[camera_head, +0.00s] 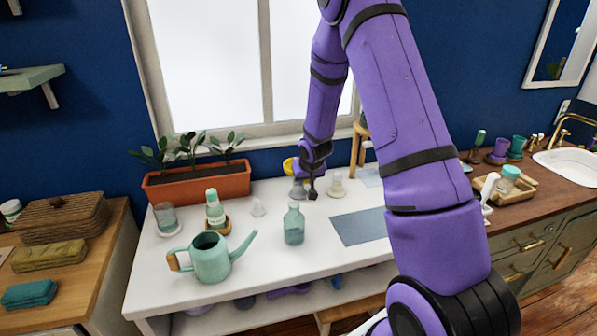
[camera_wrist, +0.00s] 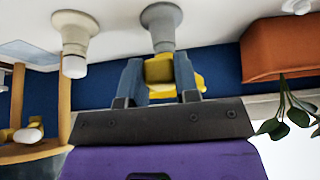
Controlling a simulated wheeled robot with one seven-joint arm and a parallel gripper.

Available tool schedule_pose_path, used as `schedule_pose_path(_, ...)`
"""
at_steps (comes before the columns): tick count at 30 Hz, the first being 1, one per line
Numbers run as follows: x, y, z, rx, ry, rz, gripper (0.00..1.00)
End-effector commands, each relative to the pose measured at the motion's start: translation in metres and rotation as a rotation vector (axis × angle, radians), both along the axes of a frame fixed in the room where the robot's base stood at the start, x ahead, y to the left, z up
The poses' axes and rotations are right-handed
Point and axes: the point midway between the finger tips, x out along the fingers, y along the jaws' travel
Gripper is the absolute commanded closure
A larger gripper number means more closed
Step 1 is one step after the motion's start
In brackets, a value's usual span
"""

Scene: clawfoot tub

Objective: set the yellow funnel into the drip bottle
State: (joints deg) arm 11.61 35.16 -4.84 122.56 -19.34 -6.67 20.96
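The yellow funnel (camera_head: 289,165) shows partly at the left of my gripper (camera_head: 299,168) in the head view. In the wrist view it (camera_wrist: 160,72) sits between the two fingers of my gripper (camera_wrist: 158,78), which appear closed against its sides, and yellow also shows past the right finger. It seems to be held above the white table (camera_head: 262,265). A translucent teal bottle (camera_head: 293,226), which looks like the drip bottle, stands upright near the table's middle, apart from and in front of my gripper. The fingertips are small and partly hidden in the head view.
A grey funnel-like piece (camera_head: 299,189) and a cream one (camera_head: 337,186) stand under and beside my gripper. A small white cone (camera_head: 258,207), labelled bottle (camera_head: 215,210) and watering can (camera_head: 211,258) stand left. A planter (camera_head: 197,183) lines the back. A grey-blue mat (camera_head: 358,227) lies bare.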

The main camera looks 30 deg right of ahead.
Motion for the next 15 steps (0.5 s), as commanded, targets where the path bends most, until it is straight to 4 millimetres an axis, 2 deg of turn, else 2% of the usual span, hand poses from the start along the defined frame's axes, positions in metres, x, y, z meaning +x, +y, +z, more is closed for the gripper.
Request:
schedule_pose_path(1,0.0,0.0001,0.0,0.0,0.0,0.0,0.86)
schedule_pose_path(2,0.0,0.0001,0.0,0.0,0.0,0.0,0.91)
schedule_pose_path(15,0.0003,0.0001,0.0039,0.001,-0.001,0.0,0.92)
